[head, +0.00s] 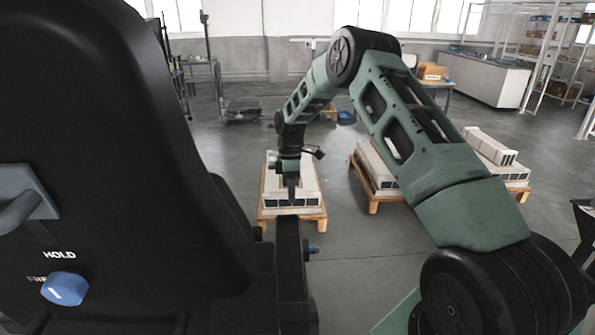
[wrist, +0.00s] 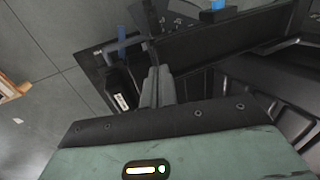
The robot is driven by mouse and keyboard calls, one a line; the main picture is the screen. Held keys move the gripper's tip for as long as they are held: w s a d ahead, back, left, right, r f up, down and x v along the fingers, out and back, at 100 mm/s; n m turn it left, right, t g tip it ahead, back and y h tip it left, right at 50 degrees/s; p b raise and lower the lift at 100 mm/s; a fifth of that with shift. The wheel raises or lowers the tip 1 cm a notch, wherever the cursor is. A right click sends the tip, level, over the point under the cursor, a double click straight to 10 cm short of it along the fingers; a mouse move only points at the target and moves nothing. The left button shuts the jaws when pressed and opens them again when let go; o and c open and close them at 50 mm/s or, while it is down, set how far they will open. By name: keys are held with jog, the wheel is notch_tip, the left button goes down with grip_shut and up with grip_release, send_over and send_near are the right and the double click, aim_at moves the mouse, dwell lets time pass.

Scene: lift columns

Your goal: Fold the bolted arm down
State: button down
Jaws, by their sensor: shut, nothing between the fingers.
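A black housing (head: 110,150) fills the left of the head view. It carries the words HOLD and FREE, a blue knob (head: 65,289) and a grey handle (head: 22,212). A straight black bar (head: 289,255) extends away beside it, with a small blue-tipped bolt (head: 313,250) on its right side. This bar looks like the bolted arm. It also shows in the wrist view (wrist: 215,45). My gripper (head: 292,194) points down at the bar's far end, and its fingers (wrist: 157,72) are shut and empty. I cannot tell whether they touch the bar.
Wooden pallets with pale boxed blocks stand beyond the bar, one behind my gripper (head: 292,220) and one to its right (head: 374,198). Shelving (head: 550,50) and a white counter (head: 485,78) are far back right. Grey floor (head: 350,262) lies open between.

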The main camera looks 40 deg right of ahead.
jog(key=shift+w+d+f+b, duration=0.15)
jog(key=shift+f+b, duration=0.1)
jog(key=shift+f, duration=0.6)
jog(key=shift+w+d+f+b, duration=0.1)
jog(key=shift+f+b, duration=0.2)
jog(key=shift+f, duration=0.6)
jog(key=shift+w+d+f+b, duration=0.15)
jog(key=shift+f+b, duration=0.1)
jog(key=shift+f, duration=0.6)
jog(key=shift+a, duration=0.15)
